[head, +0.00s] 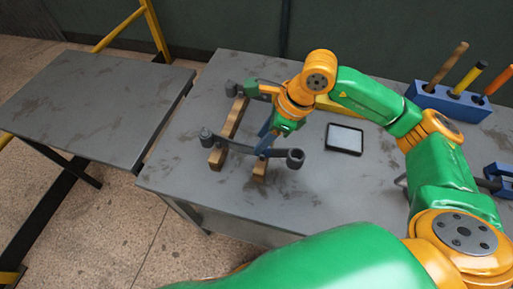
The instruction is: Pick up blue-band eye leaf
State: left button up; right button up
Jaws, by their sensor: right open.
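A dark curved eye leaf (235,145) with a rolled eye at each end lies across two wooden rails on the grey table. Blue shows near its middle, but my right gripper partly covers that area, so I cannot tell band from finger. A second dark leaf (234,89) lies behind it, partly hidden by my right arm. My right gripper (266,142) is open, pointing down at the middle of the front leaf. Whether it touches the leaf is unclear. My left gripper is not in view.
Wooden rails (217,157) bear the leaves. A black-framed tablet (344,139) lies right of them. A blue block (447,101) with upright handled tools stands at the back right, and a blue clamp-like item (497,183) at the right edge. A separate bare grey table (95,105) stands left.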

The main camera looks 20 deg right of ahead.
aim_at(252, 148)
jog(key=p+x, duration=0.1)
jog(key=x, duration=0.3)
jog(key=shift+f, duration=0.4)
grip_shut()
jog(key=shift+d, duration=0.1)
jog(key=shift+r, duration=0.1)
dwell(0.8)
